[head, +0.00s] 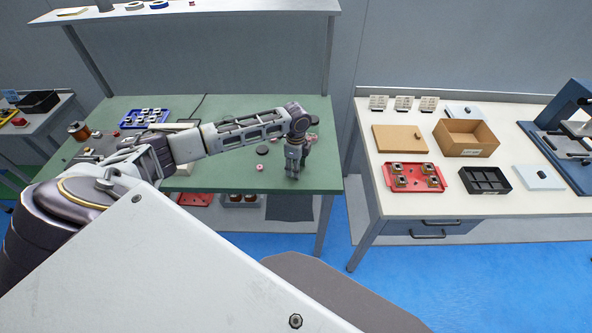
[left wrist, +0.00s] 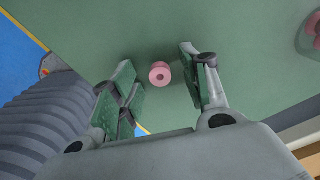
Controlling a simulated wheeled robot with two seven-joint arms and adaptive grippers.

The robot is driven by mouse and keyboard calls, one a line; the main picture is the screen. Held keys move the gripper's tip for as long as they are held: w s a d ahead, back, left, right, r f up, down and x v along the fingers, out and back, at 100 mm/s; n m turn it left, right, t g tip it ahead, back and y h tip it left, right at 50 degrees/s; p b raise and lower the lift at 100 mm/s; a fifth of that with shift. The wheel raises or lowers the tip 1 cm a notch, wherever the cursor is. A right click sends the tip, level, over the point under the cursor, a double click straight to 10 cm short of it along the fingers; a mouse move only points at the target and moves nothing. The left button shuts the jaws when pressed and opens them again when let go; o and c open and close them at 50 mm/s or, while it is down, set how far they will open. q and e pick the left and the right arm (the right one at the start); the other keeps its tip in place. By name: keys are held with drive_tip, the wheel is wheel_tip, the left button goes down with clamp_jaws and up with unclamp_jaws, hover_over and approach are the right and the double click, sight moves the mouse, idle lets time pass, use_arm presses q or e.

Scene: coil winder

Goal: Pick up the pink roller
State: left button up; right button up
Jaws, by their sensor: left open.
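A pink roller (left wrist: 160,73), a small spool shape with a hole in its end, stands on the green table top in the left wrist view. My left gripper (left wrist: 155,78) is open, with one finger on each side of the roller and a gap to both. In the head view my left gripper (head: 292,172) points down over the right part of the green table (head: 230,180). A small pink piece (head: 259,168) lies to its left there; I cannot tell whether it is the same roller. My right gripper is not in view.
Another pink piece (left wrist: 317,42) shows at the right edge of the left wrist view. A dark disc (head: 262,150) lies near my gripper in the head view. A blue tray (head: 127,121) stands at the table's back left. A white bench (head: 440,205) with trays is at right.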

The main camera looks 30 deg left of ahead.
use_arm(q)
drive_tip(key=c, duration=0.9)
drive_tip(key=shift+r, duration=0.15)
drive_tip(key=shift+r, duration=4.9)
